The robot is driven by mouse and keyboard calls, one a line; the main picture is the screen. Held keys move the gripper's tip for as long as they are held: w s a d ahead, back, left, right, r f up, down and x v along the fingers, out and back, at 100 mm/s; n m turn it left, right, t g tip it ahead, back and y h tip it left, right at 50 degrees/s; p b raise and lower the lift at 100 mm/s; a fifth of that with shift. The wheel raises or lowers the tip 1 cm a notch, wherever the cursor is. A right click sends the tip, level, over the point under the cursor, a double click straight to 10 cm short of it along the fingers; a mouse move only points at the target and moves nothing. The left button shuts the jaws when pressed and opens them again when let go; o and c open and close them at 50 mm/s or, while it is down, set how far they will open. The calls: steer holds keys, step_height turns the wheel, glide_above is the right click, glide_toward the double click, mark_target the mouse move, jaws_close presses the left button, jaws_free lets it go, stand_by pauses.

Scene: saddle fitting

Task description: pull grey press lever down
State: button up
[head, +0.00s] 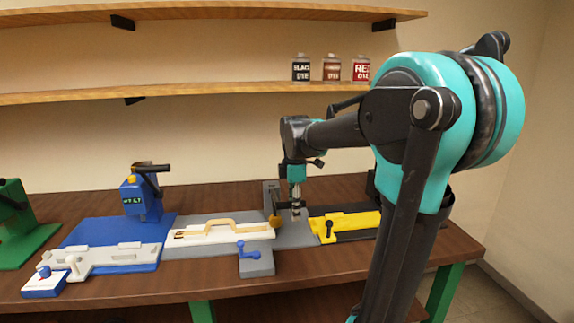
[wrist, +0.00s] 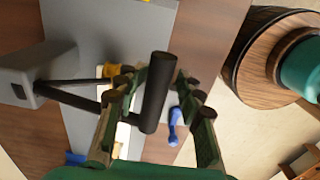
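The grey press (head: 270,190) stands on a grey base in the middle of the bench, partly behind my gripper in the head view. Its grey head also shows at the left of the wrist view (wrist: 35,78). Dark rods reach from it towards the black lever handle (wrist: 157,95). My gripper (head: 296,204) points down beside the press. In the wrist view the handle lies between the two spread fingers, with gaps visible on both sides. Whether either finger touches it is hard to tell.
A blue press (head: 140,195) and a green press (head: 12,215) stand to the left. A yellow fixture (head: 350,222) lies to the right. A cream block with a tan piece (head: 215,229) and a blue crank (head: 246,250) sit in front of the grey press. Shelves hang behind.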

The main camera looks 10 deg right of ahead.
steer(key=shift+r, duration=0.15)
steer(key=shift+w+r, duration=0.1)
steer(key=shift+r, duration=2.8)
